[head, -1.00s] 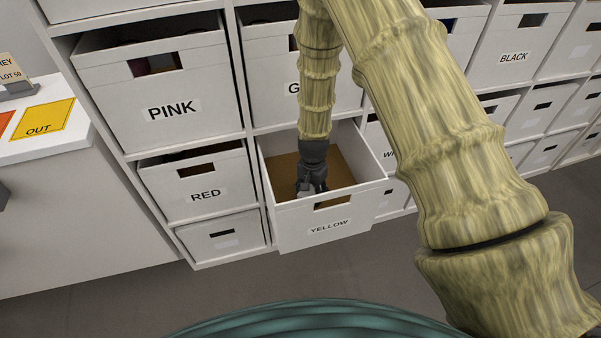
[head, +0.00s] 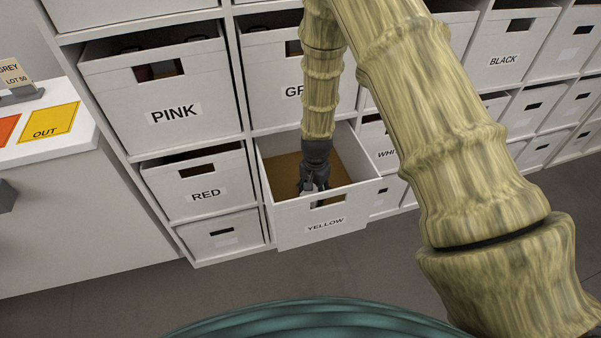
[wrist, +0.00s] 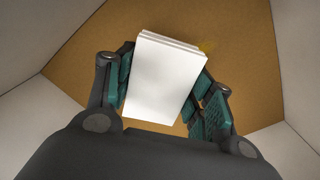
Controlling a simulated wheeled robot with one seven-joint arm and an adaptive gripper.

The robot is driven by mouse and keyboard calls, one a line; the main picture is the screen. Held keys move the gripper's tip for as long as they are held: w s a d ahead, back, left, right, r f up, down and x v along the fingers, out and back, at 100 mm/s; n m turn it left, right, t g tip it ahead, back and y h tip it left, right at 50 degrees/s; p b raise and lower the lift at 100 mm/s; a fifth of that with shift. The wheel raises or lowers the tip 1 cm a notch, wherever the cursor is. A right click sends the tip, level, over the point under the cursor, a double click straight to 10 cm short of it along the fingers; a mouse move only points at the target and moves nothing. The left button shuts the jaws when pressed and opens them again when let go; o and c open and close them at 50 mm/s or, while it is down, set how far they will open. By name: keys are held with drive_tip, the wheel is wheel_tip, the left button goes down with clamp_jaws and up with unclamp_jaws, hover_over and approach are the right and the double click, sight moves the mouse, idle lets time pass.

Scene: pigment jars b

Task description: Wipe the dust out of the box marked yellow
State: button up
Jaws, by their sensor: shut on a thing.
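The box marked YELLOW (head: 349,211) is pulled partly out of the shelf, open at the top, with a brown floor. My gripper (head: 309,187) reaches down inside it, close behind the front wall's handle slot. In the wrist view my gripper (wrist: 166,95) is shut on a white block-like pad (wrist: 163,78), with a teal-padded finger on each side. The pad is over the brown box floor (wrist: 235,80); I cannot tell whether it touches. Floor under the pad and gripper is hidden.
The box's pale side walls (wrist: 25,40) enclose my gripper. Boxes marked PINK (head: 165,95), RED (head: 200,190) and BLACK (head: 515,55) sit around in the shelf. A white counter with a yellow OUT card (head: 49,122) stands at left. Grey floor in front is clear.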

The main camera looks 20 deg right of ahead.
sight(316, 191)
drive_tip(key=r+p, duration=0.1)
drive_tip(key=d+r, duration=0.1)
drive_tip(key=shift+s+r+p, duration=0.2)
drive_tip(key=shift+r+p, duration=0.2)
drive_tip(key=shift+a+r+p, duration=0.15)
drive_tip(key=shift+r+p, duration=0.85)
drive_tip(key=shift+r, duration=0.35)
